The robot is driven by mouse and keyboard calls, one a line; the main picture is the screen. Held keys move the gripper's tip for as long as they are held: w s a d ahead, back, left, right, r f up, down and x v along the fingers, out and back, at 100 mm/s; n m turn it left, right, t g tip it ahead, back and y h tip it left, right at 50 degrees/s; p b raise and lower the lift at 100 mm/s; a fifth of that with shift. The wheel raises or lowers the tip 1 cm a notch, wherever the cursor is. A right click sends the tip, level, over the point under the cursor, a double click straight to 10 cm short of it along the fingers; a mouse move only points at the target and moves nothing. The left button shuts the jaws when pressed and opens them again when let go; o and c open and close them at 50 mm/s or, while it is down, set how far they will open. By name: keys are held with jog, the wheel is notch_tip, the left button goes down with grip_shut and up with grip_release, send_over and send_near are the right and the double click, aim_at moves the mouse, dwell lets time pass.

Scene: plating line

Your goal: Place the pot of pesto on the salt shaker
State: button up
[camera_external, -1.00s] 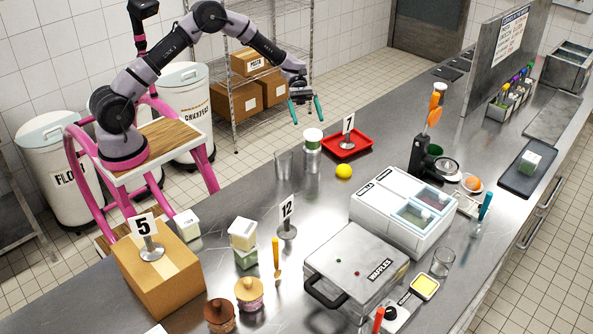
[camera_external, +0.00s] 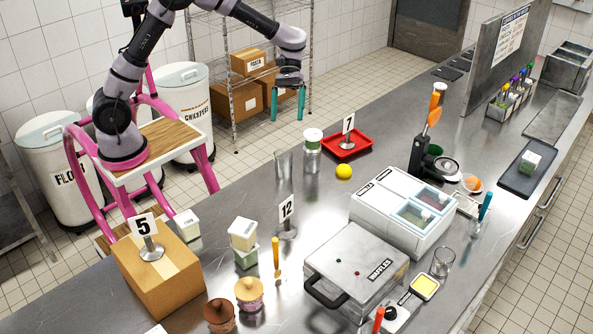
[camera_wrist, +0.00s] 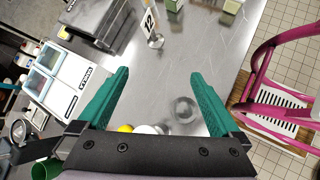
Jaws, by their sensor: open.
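A small pot with a white lid and a green band, which looks like the pot of pesto (camera_external: 313,135), sits upright on top of a grey and clear cylinder that looks like the salt shaker (camera_external: 312,158). They stand on the steel counter between the empty glass and the red tray. My gripper (camera_external: 287,105) is open and empty, in the air to the left of and above this stack, apart from it. In the wrist view my gripper (camera_wrist: 159,76) shows its two green fingers wide apart with nothing between them. A white top by the lemon there is mostly hidden by the gripper body.
An empty glass (camera_external: 284,165) stands left of the stack, a lemon (camera_external: 344,172) right of it. A red tray (camera_external: 364,150) with sign 7 (camera_external: 348,124) is behind. Sign 12 (camera_external: 287,207), stacked boxes (camera_external: 243,234) and a waffle maker (camera_external: 350,265) stand nearer the front.

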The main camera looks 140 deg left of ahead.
jog(key=s+d+r+m+g+y, duration=0.15)
jog(key=d+r+m, duration=0.25)
jog(key=d, duration=0.4)
jog(key=s+d+r+m+g+y, duration=0.1)
jog(key=d+r+m+y, duration=0.2)
jog(key=d, duration=0.4)
jog(key=s+d+r+m+g+y, duration=0.1)
jog(key=d+r+m, duration=0.35)
jog(key=d, duration=0.35)
jog(key=s+d+r+m+t+y, duration=0.3)
jog(key=s+d+m+t, duration=0.2)
jog(key=s+d+m, duration=0.7)
jog(key=shift+s+m, duration=0.75)
jog(key=shift+m, duration=0.3)
